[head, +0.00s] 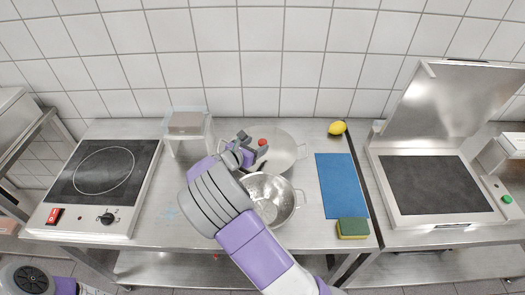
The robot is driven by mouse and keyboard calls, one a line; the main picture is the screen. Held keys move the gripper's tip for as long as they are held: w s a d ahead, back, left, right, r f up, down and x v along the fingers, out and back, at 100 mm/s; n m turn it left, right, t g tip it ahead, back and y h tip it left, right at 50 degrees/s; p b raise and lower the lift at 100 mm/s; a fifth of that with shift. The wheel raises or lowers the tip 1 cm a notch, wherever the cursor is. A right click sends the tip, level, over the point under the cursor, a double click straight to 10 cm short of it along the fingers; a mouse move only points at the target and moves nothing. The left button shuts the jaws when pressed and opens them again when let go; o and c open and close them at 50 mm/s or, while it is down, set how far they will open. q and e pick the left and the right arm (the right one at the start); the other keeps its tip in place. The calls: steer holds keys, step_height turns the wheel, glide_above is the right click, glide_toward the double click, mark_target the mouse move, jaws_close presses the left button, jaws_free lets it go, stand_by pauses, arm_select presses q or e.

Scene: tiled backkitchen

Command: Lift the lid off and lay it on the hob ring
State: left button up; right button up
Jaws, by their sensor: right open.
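A round silver lid (285,147) with a red knob (262,142) lies level at the back middle of the steel counter. A small loop handle shows at its right edge; what is under the lid is hard to see. My right gripper (250,148) is open at the knob, its dark fingers close around or beside it; contact cannot be told. My right forearm and wrist hide the lid's left side. The hob ring (104,169) is a thin pale circle on the black hob at the left, and it is bare. My left gripper is out of view.
A steel bowl with loop handles (289,212) stands in front of the lid, partly behind my right wrist. A small clear stand (172,134) is between hob and lid. A blue mat (341,184), sponge (352,228) and lemon (337,128) are to the right, before an open-lidded grill (430,186).

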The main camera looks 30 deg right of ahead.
steer(key=x, duration=0.3)
steer(key=shift+f, duration=0.1)
steer(key=shift+s, duration=0.1)
steer(key=shift+c, duration=0.3)
jaws_close()
